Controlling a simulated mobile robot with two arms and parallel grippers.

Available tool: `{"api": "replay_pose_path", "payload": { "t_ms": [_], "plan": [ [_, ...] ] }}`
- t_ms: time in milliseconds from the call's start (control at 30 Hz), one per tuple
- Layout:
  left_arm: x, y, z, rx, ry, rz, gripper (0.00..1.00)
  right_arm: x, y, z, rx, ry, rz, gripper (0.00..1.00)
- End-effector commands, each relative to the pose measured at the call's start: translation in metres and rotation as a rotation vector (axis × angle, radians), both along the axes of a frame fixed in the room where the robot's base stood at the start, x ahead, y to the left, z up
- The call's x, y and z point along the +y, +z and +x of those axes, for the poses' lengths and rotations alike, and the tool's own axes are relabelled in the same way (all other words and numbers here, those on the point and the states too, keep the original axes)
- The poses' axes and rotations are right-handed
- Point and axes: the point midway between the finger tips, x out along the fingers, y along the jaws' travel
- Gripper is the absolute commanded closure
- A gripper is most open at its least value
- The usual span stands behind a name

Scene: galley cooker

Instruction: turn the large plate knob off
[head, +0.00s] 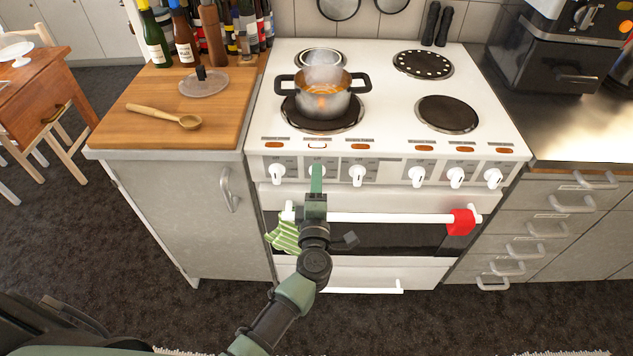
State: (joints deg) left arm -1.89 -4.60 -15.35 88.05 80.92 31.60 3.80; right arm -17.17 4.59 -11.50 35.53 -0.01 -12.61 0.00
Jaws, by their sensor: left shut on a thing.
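The cooker (390,100) has a row of several white knobs on its front panel. My left gripper (316,181) reaches up from below to the second knob from the left (310,170) and is shut on it. The green finger hides most of this knob, so its pointer cannot be read. The small lamp (317,146) above it looks paler than the orange ones beside it. A steel pot (322,104) of steaming orange food stands on the large front left plate (292,116). My right gripper is not in view.
Close neighbours are the leftmost knob (275,173) and the third knob (357,174). The oven rail (400,218) runs below, with a green striped cloth (284,236) and a red cloth (461,222). A wooden spoon (165,116) lies on the left worktop.

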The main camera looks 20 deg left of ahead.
Motion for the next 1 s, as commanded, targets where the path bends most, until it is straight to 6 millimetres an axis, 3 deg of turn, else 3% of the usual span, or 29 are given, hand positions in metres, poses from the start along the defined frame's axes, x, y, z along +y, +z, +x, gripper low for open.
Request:
{"api": "replay_pose_path", "payload": {
  "t_ms": [567,600,667,1000],
  "plan": [
    [-0.001,-0.0005,-0.0002,-0.009,-0.002,-0.037,0.95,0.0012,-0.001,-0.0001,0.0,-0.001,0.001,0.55],
    [-0.001,-0.0005,-0.0001,-0.009,-0.002,-0.037,0.46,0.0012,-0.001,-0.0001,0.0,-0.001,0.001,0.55],
    [-0.0009,-0.0005,-0.0002,-0.008,-0.002,-0.036,0.33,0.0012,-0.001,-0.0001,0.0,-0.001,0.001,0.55],
    [-0.001,-0.0007,-0.0023,-0.007,-0.001,-0.033,0.33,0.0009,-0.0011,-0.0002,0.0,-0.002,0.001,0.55]
  ]
}}
